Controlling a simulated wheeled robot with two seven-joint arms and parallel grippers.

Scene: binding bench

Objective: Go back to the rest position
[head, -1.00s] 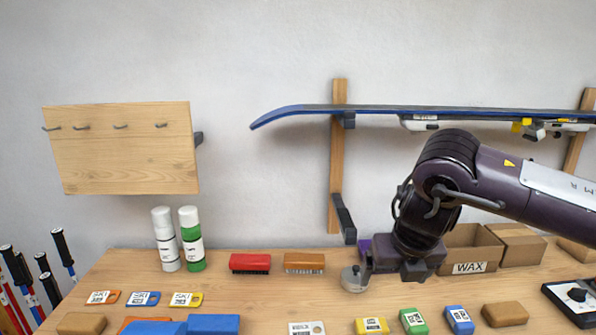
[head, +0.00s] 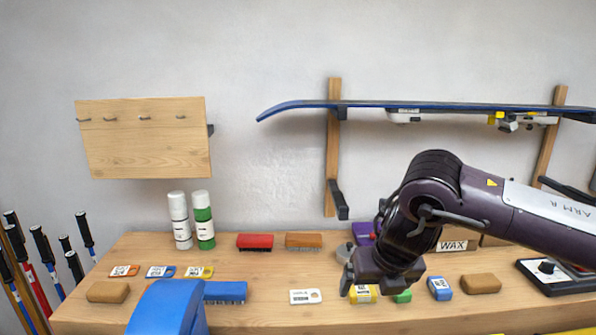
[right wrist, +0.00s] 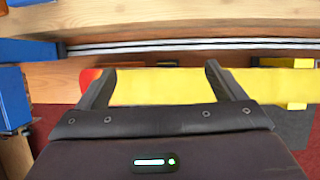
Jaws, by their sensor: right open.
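My right gripper (head: 366,284) hangs over the front part of the bench (head: 270,275), in front of the yellow wax block (head: 362,294) and partly over the green block (head: 402,297). In the right wrist view its two fingers (right wrist: 160,82) are spread apart with nothing between them. Beyond the fingers in that view lies a long yellow surface (right wrist: 160,90), below the wooden bench edge (right wrist: 160,20). My left gripper is not in view.
A blue ski (head: 420,105) rests on wall brackets above. Two spray cans (head: 204,222), a red brush (head: 255,242), a tan brush (head: 303,241) and a WAX box (head: 457,240) stand at the back. A blue rounded object (head: 168,308) rises at the front left.

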